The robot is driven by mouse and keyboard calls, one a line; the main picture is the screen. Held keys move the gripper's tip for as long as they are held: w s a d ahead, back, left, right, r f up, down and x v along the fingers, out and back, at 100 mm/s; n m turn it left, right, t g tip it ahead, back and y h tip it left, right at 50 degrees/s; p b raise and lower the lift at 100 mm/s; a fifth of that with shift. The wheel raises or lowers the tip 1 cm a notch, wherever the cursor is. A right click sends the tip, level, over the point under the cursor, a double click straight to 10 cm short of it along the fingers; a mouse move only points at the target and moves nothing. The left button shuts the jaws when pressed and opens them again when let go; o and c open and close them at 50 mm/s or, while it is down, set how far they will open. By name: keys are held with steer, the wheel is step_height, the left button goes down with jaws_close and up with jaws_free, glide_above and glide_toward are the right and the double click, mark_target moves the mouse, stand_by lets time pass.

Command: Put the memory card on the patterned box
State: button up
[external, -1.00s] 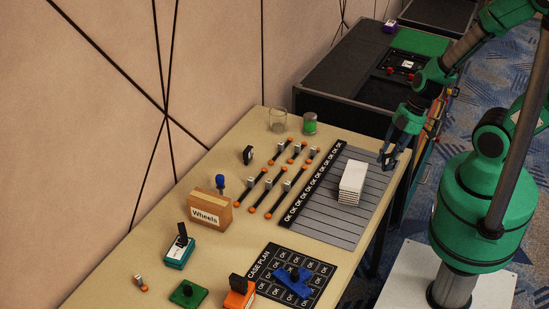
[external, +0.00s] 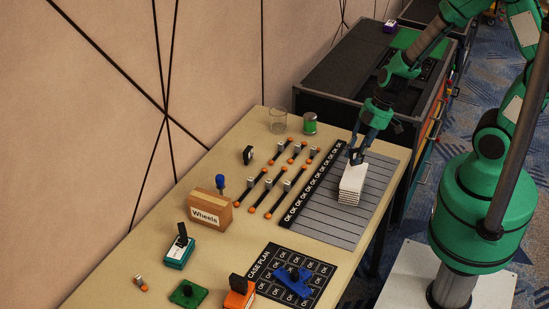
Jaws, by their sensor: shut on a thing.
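My gripper (external: 357,154) is over the far end of a white block (external: 351,184) with striped sides, on the grey lined mat. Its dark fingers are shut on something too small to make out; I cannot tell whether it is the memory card. I cannot tell whether the fingers or the held thing touch the block's top. The striped block may be the patterned box, but its pattern is not clear. No memory card can be clearly picked out elsewhere on the table.
The grey lined mat (external: 325,218) has free room around the block. Several orange-ended bars (external: 261,189) lie left of it. A Wheels box (external: 209,211), a glass (external: 278,121) and a green-sided can (external: 310,124) stand on the table. A dark case (external: 345,75) stands behind.

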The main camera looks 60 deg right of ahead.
steer(key=shift+f, duration=0.1)
stand_by(0.3)
steer(key=shift+f+b, duration=0.65)
steer(key=shift+f, duration=1)
steer(key=shift+f, duration=0.15)
steer(key=o, duration=1)
steer(key=shift+r, duration=0.4)
steer(key=p+v, duration=0.3)
steer(key=v, duration=0.8)
steer(key=shift+d+r, duration=0.2)
steer(key=shift+s, duration=0.1)
